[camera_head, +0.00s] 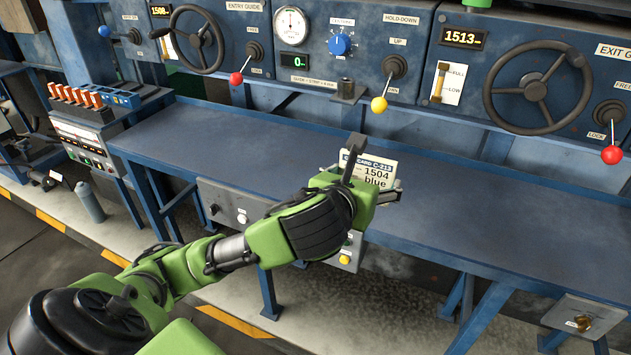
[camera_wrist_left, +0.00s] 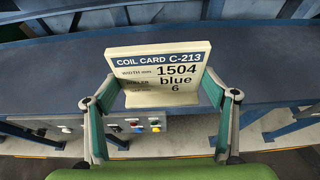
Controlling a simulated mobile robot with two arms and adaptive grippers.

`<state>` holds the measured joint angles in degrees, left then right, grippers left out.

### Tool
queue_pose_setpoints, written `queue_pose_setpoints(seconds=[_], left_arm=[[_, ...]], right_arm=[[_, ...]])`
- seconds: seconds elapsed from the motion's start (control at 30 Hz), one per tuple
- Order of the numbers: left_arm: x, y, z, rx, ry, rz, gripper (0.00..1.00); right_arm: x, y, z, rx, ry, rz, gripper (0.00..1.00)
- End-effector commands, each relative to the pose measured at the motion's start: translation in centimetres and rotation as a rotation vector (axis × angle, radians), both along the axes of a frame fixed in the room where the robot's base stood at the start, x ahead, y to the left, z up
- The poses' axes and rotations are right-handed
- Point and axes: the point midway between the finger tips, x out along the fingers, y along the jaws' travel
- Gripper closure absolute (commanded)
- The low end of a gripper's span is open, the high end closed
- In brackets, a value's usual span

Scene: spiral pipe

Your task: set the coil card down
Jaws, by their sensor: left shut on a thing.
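The coil card (camera_head: 376,172) is a cream card headed "COIL CARD C-213" with "1504" and "blue" on it. In the left wrist view the card (camera_wrist_left: 160,75) stands upright between the fingers, its text facing the camera. My left gripper (camera_head: 362,172) is shut on it; the fingers also show in the left wrist view (camera_wrist_left: 160,100), one at each side of the card. The card appears over the front part of the blue bench (camera_head: 250,140); I cannot tell whether its lower edge touches the bench. My right gripper is not in view.
Behind the bench stands a blue control panel with an entry guide handwheel (camera_head: 198,40), an exit handwheel (camera_head: 536,88), and red (camera_head: 236,78) and yellow (camera_head: 379,104) lever knobs. The bench top is largely clear on both sides.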

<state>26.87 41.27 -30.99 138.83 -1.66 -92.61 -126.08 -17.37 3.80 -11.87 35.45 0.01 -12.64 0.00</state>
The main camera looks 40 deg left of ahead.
Motion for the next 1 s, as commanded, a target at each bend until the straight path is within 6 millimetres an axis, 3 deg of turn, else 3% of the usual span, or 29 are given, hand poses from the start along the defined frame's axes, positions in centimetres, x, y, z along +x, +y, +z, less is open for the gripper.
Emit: queue_pose_setpoints(seconds=[0.17, 0.27, 0.6, 0.8, 1.0], left_arm=[[0.4, -0.2, 0.0, -0.002, 0.001, -0.002, 0.45], [1.6, -0.9, -0.6, -0.005, 0.003, -0.003, 0.45], [8.6, -4.9, -4.8, -0.003, 0.006, -0.001, 0.45], [10.9, -6.2, -8.2, -0.002, 0.005, -0.002, 0.45], [11.9, -6.7, -9.3, -0.001, 0.001, -0.003, 0.45]], right_arm=[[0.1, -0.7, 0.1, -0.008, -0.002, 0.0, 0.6], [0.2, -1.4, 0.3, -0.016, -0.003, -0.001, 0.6], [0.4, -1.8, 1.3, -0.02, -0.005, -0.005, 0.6], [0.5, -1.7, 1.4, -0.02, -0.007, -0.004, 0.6], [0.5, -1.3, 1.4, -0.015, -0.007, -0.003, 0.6]])
